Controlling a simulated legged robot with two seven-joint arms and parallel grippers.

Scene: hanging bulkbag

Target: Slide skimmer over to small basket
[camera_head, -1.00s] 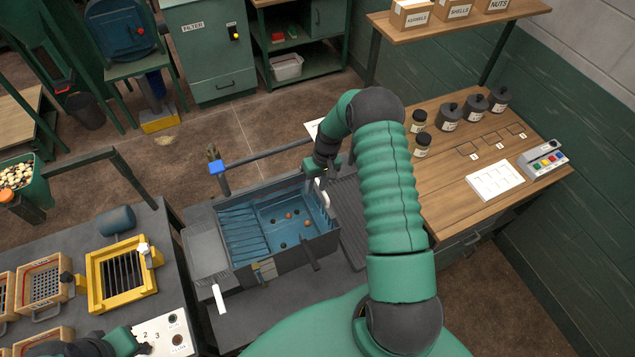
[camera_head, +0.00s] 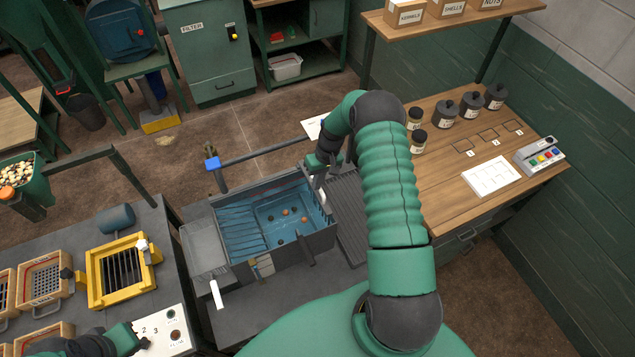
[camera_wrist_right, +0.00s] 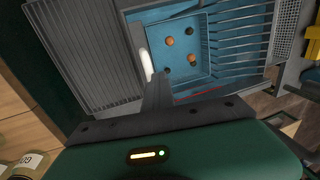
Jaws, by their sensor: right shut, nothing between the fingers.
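The blue-lined tank (camera_head: 322,241) holds water with several small round brown and dark pieces in it. A white upright bar (camera_wrist_right: 147,66) stands at the tank's right end in the head view; it may be the skimmer's handle. My right gripper (camera_head: 317,178) is shut and empty at that end, its fingers (camera_wrist_right: 157,90) beside the white bar; I cannot tell whether they touch it. A grey mesh box (camera_head: 203,244) at the tank's left end may be the small basket. My left gripper (camera_head: 140,343) is only partly seen by the numbered panel; its opening is unclear.
A ribbed grey drainboard (camera_head: 347,212) lies right of the tank. A rail (camera_head: 265,153) with a blue end runs behind it. A yellow frame (camera_head: 118,272) and wooden trays (camera_head: 44,280) are at left. A wooden table (camera_head: 445,190) with jars is at right.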

